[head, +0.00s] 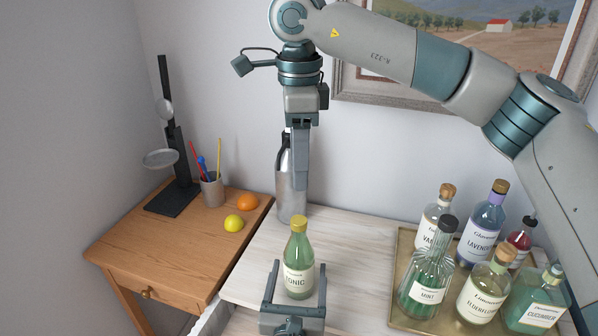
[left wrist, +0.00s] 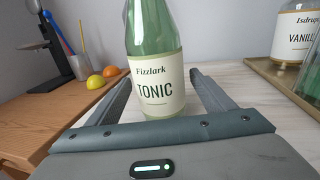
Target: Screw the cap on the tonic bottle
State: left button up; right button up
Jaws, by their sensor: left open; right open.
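The tonic bottle (head: 299,272) is green with a cream label and stands upright on the pale wooden top. A yellow-gold cap (head: 299,223) sits on its mouth; whether it is tight cannot be told. My left gripper (head: 298,265) is open, low down, with one finger on each side of the bottle. The left wrist view shows the bottle (left wrist: 155,45) between the fingers, its top cut off; contact is unclear. My right gripper (head: 300,186) points down above and behind the cap, apart from it. It is open, seen edge-on, with nothing visible in it.
A steel flask (head: 286,190) stands behind my right gripper. A brass-coloured tray (head: 404,268) with several bottles is at right. A wooden side table (head: 130,240) at left holds a black stand (head: 178,165), a pencil cup (head: 212,190), an orange (head: 247,202) and a lemon (head: 234,223).

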pick_arm(q)
jog(key=s+a+b, duration=0.1)
jog(key=s+b, duration=0.2)
jog(key=s, duration=1.3)
jog(key=shift+a, duration=0.4)
